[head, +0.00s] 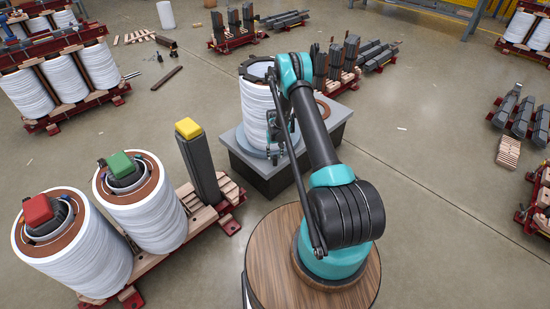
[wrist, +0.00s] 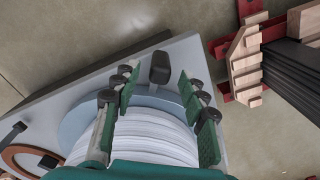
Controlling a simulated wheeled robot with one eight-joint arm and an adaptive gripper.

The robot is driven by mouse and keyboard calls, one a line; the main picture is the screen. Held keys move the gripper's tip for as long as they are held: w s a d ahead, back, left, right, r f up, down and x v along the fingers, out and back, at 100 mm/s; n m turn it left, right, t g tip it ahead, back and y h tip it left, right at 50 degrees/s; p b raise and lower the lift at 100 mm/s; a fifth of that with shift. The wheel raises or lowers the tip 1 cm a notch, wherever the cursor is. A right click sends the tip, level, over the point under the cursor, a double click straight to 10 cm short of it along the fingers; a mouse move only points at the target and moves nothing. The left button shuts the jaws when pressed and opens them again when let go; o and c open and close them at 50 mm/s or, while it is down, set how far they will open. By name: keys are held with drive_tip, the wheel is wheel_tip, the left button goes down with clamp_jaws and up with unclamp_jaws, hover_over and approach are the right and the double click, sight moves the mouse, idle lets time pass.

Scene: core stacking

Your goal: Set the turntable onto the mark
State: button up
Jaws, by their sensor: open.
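The turntable (wrist: 88,112) is a light blue-grey disc on a grey block-like stand. It bears a tall white wound coil (head: 254,107); the disc's rim also shows in the head view (head: 257,151). A dark upright knob or peg (wrist: 160,67) stands at the disc's edge in the wrist view. My gripper (wrist: 158,84) is open, its green-padded fingers on either side of the line to the knob. No contact with the knob is visible. In the head view my gripper (head: 280,138) is low beside the coil, partly hidden by my arm. I cannot make out the mark.
The grey stand (head: 262,171) also bears a brown ring (wrist: 14,160) and a small dark bar (wrist: 13,132). A rack with red-, green- and yellow-topped cores (head: 187,128) stands at left. Wooden slats and dark bars (wrist: 290,75) lie beyond the stand.

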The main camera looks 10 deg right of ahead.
drive_tip(key=shift+f, duration=1.1)
drive_tip(key=shift+c, duration=0.6)
clamp_jaws()
